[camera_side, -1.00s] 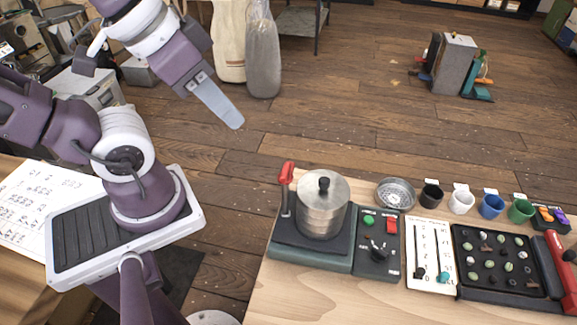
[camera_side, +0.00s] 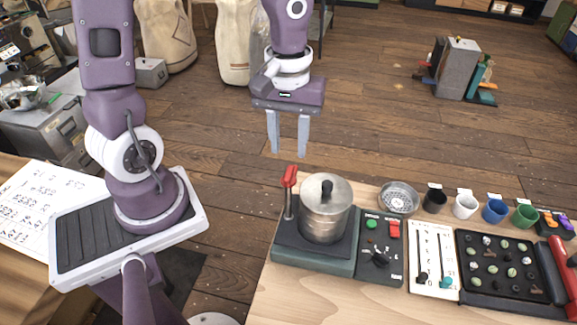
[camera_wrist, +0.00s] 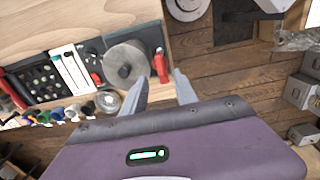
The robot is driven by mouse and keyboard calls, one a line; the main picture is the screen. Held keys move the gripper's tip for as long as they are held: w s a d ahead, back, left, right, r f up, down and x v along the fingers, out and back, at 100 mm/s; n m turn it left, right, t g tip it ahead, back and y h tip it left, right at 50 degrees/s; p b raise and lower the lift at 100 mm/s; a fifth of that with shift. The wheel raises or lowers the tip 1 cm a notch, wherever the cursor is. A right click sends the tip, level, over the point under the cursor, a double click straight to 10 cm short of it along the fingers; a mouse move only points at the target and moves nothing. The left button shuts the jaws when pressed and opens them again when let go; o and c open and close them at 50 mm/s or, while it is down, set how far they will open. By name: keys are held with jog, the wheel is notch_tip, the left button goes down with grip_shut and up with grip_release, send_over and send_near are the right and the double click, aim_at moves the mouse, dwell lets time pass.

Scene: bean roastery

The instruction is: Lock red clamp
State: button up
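The red clamp (camera_side: 289,178) is an upright red-handled lever on a dark post at the left of a metal pot (camera_side: 325,215) on a green-grey base (camera_side: 310,258). My gripper (camera_side: 287,152) hangs above and behind the clamp in the side view, fingers pointing down, apart and empty. In the wrist view, the red clamp (camera_wrist: 161,66) shows just beyond the fingertips of my gripper (camera_wrist: 160,80), which are spread with nothing between them. No contact with the clamp shows.
A control panel (camera_side: 380,262) with a red switch adjoins the base. A perforated metal dish (camera_side: 398,196), several cups, a slider panel (camera_side: 434,285) and a bean tray (camera_side: 500,297) stand to the right. The table front (camera_side: 320,305) is clear.

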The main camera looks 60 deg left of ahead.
aim_at(289, 172)
notch_tip(289, 172, down, 7)
jog(key=shift+r, duration=0.1)
